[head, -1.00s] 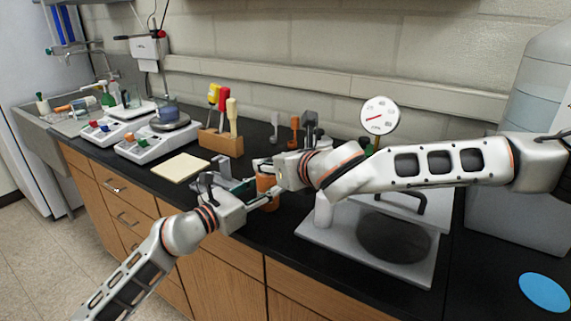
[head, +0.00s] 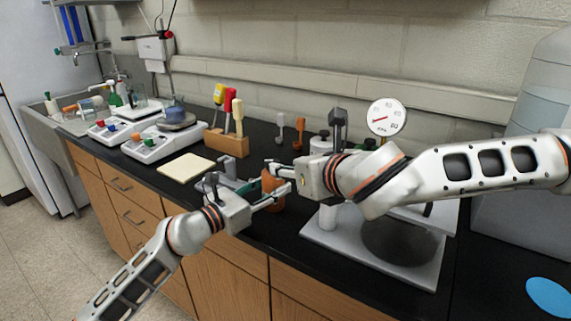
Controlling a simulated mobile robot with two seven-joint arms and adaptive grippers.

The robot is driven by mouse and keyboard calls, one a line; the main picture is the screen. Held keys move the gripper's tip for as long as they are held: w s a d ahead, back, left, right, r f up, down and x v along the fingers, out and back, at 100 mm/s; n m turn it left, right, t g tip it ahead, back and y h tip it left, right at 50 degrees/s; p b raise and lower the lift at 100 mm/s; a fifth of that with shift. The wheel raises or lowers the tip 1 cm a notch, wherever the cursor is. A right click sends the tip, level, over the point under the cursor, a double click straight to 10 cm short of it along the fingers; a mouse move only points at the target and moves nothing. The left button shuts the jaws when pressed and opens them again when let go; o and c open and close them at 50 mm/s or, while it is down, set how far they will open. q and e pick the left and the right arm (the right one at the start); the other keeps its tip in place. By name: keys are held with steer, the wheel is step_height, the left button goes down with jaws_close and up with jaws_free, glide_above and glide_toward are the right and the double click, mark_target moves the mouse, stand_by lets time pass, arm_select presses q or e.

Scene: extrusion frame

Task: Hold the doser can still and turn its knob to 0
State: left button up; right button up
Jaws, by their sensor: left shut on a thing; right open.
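The orange doser can (head: 269,186) stands near the front edge of the black counter, partly hidden by both grippers. My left gripper (head: 270,192) reaches in from the lower left and is shut on the can's body. My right gripper (head: 277,170) comes in from the right at the can's upper part. It is open, with its fingers pointing left around or beside the top; I cannot tell whether they touch it. The knob and its marks cannot be made out.
A cream pad (head: 185,168) lies left of the can. A wooden block (head: 228,143) with colored-handled tools stands behind. A grey stand with a dark round plate (head: 400,243) sits under my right arm, and a dial gauge (head: 387,117) rises behind it. Balances (head: 158,143) stand at the left.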

mark_target(273, 161)
steer(key=shift+s+a+m+t+h, duration=0.55)
steer(key=shift+a+m+h, duration=2.15)
steer(key=shift+h, duration=0.5)
steer(key=x, duration=1.1)
steer(key=shift+w+d, duration=0.1)
steer(key=shift+w, duration=0.25)
steer(key=c, duration=1.2)
